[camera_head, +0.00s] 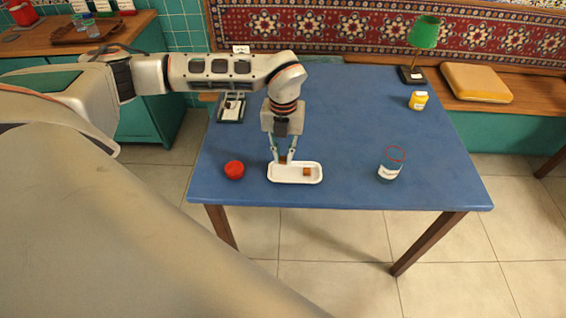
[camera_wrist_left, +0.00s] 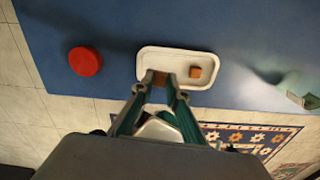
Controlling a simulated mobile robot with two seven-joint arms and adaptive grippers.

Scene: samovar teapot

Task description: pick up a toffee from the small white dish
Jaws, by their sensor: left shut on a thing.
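The small white dish (camera_head: 294,179) is on the blue table near its front edge; it also shows in the left wrist view (camera_wrist_left: 172,53). One brown toffee (camera_head: 306,171) lies in the right part of the dish, apart from the gripper, and shows in the left wrist view (camera_wrist_left: 196,72). My left gripper (camera_head: 284,161) points down over the left part of the dish. It is shut on a second brown toffee (camera_wrist_left: 160,78), partly hidden between the fingertips. I cannot tell whether this toffee touches the dish. My right gripper is not in view.
A red round object (camera_head: 234,170) is just left of the dish. A glass-like container with a red rim (camera_head: 390,165) stands to the right. A yellow jar (camera_head: 418,100) and a green lamp (camera_head: 424,32) are farther back. The blue table's middle (camera_head: 345,110) is clear.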

